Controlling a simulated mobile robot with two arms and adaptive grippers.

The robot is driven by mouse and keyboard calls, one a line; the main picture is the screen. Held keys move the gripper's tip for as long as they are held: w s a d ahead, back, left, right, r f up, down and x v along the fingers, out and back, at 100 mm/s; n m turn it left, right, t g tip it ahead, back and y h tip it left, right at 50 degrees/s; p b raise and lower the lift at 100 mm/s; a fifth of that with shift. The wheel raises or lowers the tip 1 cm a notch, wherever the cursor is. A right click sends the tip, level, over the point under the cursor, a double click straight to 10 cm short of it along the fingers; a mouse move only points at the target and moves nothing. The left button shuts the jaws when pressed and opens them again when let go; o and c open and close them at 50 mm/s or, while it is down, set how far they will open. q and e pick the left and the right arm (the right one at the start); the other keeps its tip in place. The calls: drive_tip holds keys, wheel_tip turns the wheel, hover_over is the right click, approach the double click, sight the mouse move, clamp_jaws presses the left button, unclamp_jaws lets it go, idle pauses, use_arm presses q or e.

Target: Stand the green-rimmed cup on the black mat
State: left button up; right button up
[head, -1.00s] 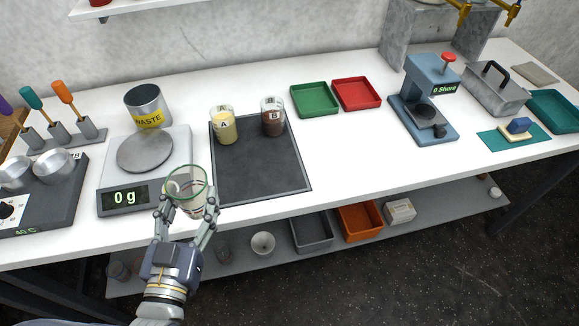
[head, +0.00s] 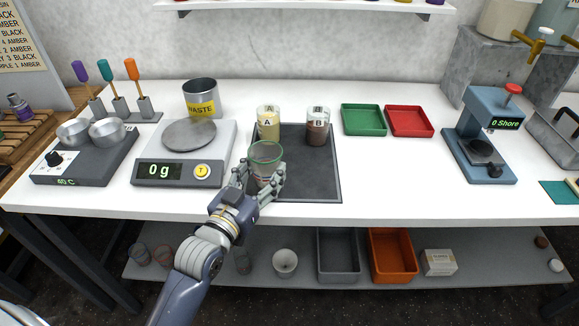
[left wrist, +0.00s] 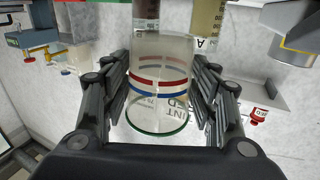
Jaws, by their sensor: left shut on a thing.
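The clear green-rimmed cup (head: 266,157) is upright in my left gripper (head: 264,180). The gripper is shut on it, with a finger on either side. In the head view the cup overlaps the left front part of the black mat (head: 315,178); I cannot tell whether its base touches the mat. The left wrist view shows the cup (left wrist: 160,85) between the finger pads, with red and blue bands around it and its green rim low in the picture. My right gripper is not in view.
Cup A (head: 268,128) and cup B (head: 318,130) stand on the mat's back part. The scale (head: 185,165), reading 0 g, is left of the mat. Green (head: 363,120) and red (head: 409,121) trays lie behind right. The mat's right front is clear.

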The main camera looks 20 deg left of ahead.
use_arm(q)
drive_tip(key=w+d, duration=0.1)
drive_tip(key=w, duration=0.1)
drive_tip(key=w+d, duration=0.1)
drive_tip(key=w, duration=0.1)
drive_tip(key=w+d, duration=0.1)
drive_tip(key=w, duration=0.1)
drive_tip(key=shift+w+d+f+p, duration=0.15)
drive_tip(key=shift+d+f+p, duration=0.15)
drive_tip(key=shift+d, duration=0.1)
drive_tip(key=shift+w+d+f, duration=0.1)
drive_tip(key=shift+w, duration=0.05)
wheel_tip(320, 180, down, 3)
drive_tip(key=shift+f, duration=0.45)
drive_tip(key=o, duration=0.8)
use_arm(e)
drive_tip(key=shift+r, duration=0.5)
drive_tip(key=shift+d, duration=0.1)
use_arm(q)
drive_tip(key=shift+r, duration=0.2)
